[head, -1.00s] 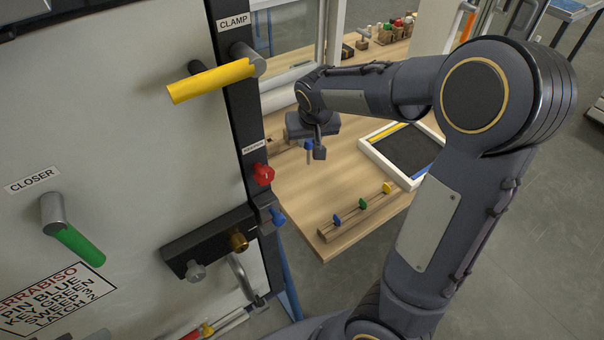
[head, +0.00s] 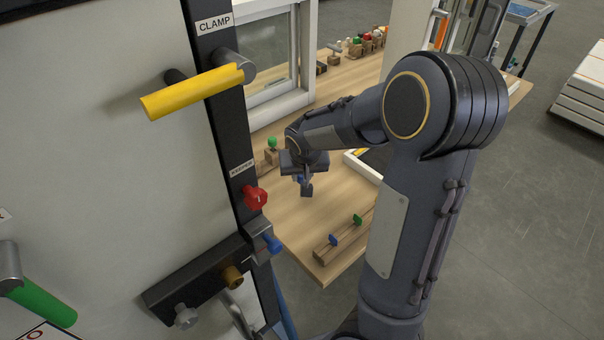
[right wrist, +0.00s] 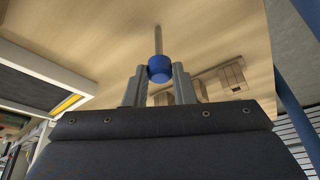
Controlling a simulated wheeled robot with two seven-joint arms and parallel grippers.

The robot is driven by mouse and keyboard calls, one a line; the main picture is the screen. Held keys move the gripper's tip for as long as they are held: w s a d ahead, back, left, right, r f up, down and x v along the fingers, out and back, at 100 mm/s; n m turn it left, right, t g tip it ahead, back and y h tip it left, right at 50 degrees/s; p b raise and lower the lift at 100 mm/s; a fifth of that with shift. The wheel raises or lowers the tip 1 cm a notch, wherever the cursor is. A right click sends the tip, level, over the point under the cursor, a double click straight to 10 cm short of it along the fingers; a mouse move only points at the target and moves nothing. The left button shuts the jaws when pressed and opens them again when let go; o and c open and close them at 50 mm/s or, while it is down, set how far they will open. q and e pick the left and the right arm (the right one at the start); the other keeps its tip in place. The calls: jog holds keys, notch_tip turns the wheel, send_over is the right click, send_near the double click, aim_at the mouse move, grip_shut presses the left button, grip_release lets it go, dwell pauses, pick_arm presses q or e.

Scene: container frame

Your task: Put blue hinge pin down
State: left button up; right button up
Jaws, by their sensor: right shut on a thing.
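My right gripper (head: 304,186) is shut on the blue hinge pin (right wrist: 159,68). In the right wrist view the pin's blue head sits between the two fingertips, and its thin grey shaft points away from them. In the head view only a small bit of blue shows at the fingers. The gripper holds the pin over the wooden table (head: 318,215), between the panel's edge and the white-framed tray (head: 349,158). I cannot tell whether the pin touches the table. My left gripper is not in view.
A wooden rack with blue and green keys (head: 345,232) lies at the table's near edge. A green-knobbed block (head: 272,149) stands behind the panel's edge. The panel carries a yellow clamp handle (head: 195,92), a red knob (head: 256,197) and a blue-headed pin (head: 272,243). My right arm covers much of the tray.

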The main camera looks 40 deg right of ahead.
jog(key=shift+f, duration=0.1)
jog(key=o, duration=1)
jog(key=shift+r, duration=0.3)
jog(key=v, duration=1.1)
jog(key=shift+s+r+p, duration=0.25)
jog(key=shift+r+p, duration=0.05)
